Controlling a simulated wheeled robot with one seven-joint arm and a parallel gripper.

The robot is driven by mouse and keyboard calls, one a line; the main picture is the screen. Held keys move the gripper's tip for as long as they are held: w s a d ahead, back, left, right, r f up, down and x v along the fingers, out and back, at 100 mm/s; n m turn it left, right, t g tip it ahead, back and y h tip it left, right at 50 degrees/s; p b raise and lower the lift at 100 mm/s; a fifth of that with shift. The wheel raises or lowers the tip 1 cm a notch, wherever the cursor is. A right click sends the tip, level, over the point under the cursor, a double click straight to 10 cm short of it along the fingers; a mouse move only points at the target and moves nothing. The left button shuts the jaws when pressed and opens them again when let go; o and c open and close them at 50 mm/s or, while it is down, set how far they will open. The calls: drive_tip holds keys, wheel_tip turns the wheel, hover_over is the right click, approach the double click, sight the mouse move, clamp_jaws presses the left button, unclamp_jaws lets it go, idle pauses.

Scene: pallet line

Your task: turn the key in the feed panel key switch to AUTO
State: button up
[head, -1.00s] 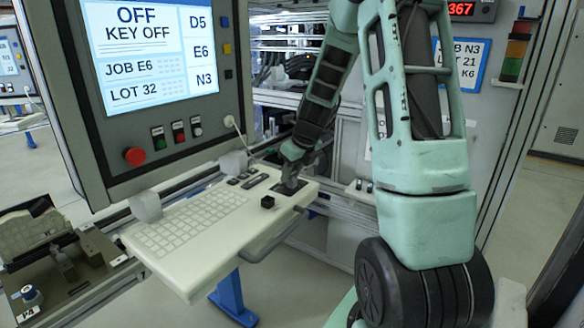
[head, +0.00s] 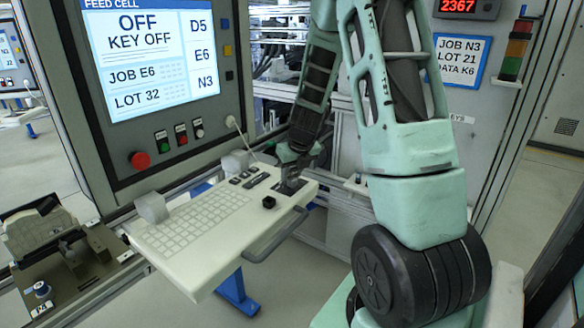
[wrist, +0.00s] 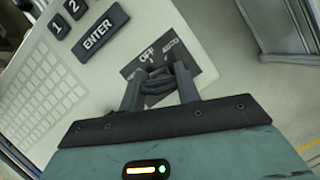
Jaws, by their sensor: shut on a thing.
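The key switch (wrist: 131,67) is a dark plate marked OFF and AUTO, seen in the wrist view. In the head view the plate (head: 296,187) sits at the right end of the pale keyboard shelf. My gripper (wrist: 158,80) reaches down over the plate and its fingers are shut on the key. The fingers hide most of the key, so its exact angle cannot be told. In the head view my gripper (head: 290,172) is at the plate. The feed panel screen (head: 155,50) reads OFF, KEY OFF.
The keyboard shelf (head: 215,262) carries keys, a black knob (head: 268,202) and an ENTER key (wrist: 104,30). A red button (head: 139,160) is on the panel below the screen. A signal light (head: 514,50) and metal framing stand at the right.

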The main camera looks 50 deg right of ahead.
drive_tip(key=shift+r+m+h+p, duration=0.1)
drive_tip(key=shift+m+h+p, duration=0.2)
drive_tip(key=shift+m+p, duration=0.9)
drive_tip(key=shift+a+m+g+h+p, duration=0.1)
drive_tip(key=shift+m+g+h+p, duration=0.25)
drive_tip(key=shift+p, duration=0.2)
drive_tip(key=o, duration=1.5)
drive_tip(key=shift+r, duration=3.4)
